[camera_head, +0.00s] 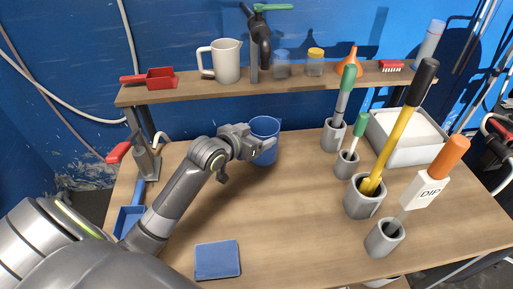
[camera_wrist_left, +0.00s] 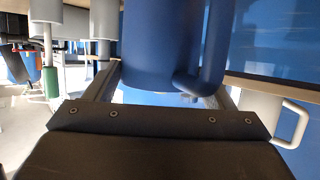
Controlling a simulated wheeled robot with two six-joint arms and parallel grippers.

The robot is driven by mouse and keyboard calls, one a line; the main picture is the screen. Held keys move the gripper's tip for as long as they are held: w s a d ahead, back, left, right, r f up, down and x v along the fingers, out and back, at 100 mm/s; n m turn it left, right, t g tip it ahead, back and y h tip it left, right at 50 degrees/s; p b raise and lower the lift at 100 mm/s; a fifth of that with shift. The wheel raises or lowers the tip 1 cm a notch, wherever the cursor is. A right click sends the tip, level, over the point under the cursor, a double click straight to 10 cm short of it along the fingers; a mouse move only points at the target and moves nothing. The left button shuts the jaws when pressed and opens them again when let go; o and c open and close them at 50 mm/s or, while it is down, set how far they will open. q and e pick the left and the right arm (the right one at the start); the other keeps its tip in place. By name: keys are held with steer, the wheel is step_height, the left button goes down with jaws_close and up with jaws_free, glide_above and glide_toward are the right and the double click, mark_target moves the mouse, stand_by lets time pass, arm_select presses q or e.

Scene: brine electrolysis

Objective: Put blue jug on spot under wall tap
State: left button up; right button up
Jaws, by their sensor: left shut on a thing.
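The blue jug (camera_head: 265,125) is at the back of the table, under the shelf edge, and looks upright. My left gripper (camera_head: 262,146) is shut on it from the left and front. In the left wrist view the jug (camera_wrist_left: 150,45) fills the space between the fingers, with its handle toward the right finger. I cannot tell whether its base touches the table. The wall tap (camera_head: 262,35), dark with a green lever, hangs above the shelf, roughly above the jug. No marked spot shows below it. My right gripper is out of view.
The wooden shelf (camera_head: 190,94) carries a white pitcher (camera_head: 226,61), a red scoop (camera_head: 160,78) and jars. Grey holders with tall tools, one a yellow-shafted tool (camera_head: 398,135), stand right of the jug. A white tray (camera_head: 408,154) is behind them. A blue pad (camera_head: 217,260) lies in front.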

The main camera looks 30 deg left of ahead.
mark_target(256, 162)
arm_select(q)
steer(key=shift+f, duration=1.95)
steer(key=shift+f, duration=0.15)
steer(key=o, duration=1.3)
steer(key=v, duration=1.2)
steer(key=shift+r, duration=0.2)
